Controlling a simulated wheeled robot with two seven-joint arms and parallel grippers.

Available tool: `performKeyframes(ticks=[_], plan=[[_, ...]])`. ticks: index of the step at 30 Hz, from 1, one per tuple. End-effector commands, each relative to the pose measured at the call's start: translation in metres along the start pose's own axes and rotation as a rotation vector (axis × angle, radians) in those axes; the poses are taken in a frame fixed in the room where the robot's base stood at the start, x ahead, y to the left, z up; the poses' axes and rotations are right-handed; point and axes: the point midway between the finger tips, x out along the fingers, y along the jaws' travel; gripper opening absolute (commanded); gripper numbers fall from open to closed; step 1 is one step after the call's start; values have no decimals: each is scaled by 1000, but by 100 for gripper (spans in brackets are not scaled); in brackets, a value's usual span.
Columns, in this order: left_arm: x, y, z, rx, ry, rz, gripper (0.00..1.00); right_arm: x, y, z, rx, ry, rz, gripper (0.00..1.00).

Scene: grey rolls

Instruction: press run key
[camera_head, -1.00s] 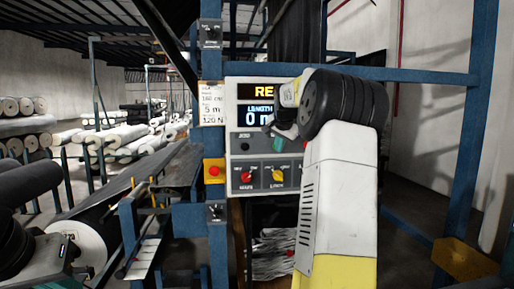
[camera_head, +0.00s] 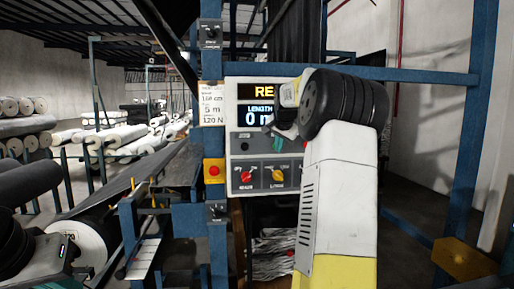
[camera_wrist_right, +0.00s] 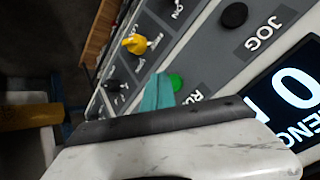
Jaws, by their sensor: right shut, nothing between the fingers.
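The green run key (camera_wrist_right: 177,81) shows in the right wrist view, beside a partly hidden label starting "RU". It sits on the grey control panel (camera_head: 232,150), below the display. My right gripper (camera_wrist_right: 157,92) is shut and empty, its teal fingertips right beside the key and partly over it in the picture. I cannot tell whether they touch it. In the head view the right gripper (camera_head: 279,143) is in front of the panel and hides the key. My left gripper (camera_head: 72,268) is partly in view at the lower left; its jaws are unclear.
The panel also has a black JOG button (camera_wrist_right: 234,15), a red knob (camera_head: 246,176) and a yellow knob (camera_head: 278,176). A red button on a yellow box (camera_head: 213,171) is on the blue post to the left. Fabric rolls (camera_head: 115,138) lie at the back left.

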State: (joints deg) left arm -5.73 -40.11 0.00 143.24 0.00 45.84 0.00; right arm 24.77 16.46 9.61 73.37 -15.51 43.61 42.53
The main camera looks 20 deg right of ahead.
Motion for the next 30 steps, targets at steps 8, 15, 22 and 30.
performKeyframes(ticks=[8,15,22,30], plan=[[0,0,0,0,0,0,0,0,0,0,0,0,0,0],[0,0,0,0,0,0,0,0,0,0,0,0,0,0],[0,0,0,0,0,0,0,4,-4,-3,0,0,-1,0],[0,0,0,0,0,0,0,6,-4,-4,0,0,0,0]])
